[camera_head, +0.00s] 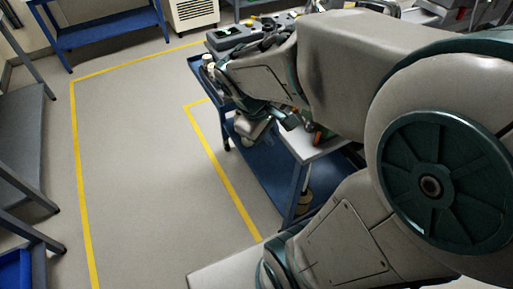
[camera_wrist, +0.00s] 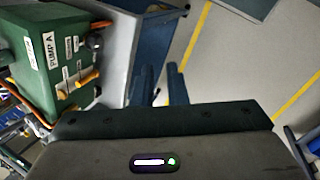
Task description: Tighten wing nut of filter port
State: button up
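My gripper (camera_wrist: 161,74) shows in the wrist view as two dark blue fingers with a gap between them. It is open and nothing is between the fingers. A green box labelled "PUMP A" (camera_wrist: 40,32) stands to the left of the fingers, apart from them. It carries yellow-orange levers (camera_wrist: 86,78) and a dark round knob (camera_wrist: 95,42) on its side. I cannot make out a wing nut or a part marked as the filter port. In the head view my arm hides much of the cart's top.
A blue cart (camera_head: 270,172) with a light top stands under my arm, with dark equipment (camera_head: 232,36) at its far end. Yellow lines (camera_head: 77,160) mark the open grey floor to the left. A blue-framed table (camera_head: 110,25) stands at the back left.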

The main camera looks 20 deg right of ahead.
jog(key=shift+s+a+f+m+t+y+b, duration=0.15)
jog(key=shift+s+a+f+m+y+b, duration=0.2)
jog(key=shift+a+m, duration=0.15)
jog(key=shift+s+a+f+m+t+y+b, duration=0.1)
jog(key=shift+s+a+f+m+y+b, duration=0.1)
jog(key=shift+a+m+y, duration=0.35)
jog(key=shift+s+a+f+m+t+y+b, duration=0.2)
jog(key=shift+s+a+f+m+b, duration=0.1)
jog(key=shift+a, duration=0.35)
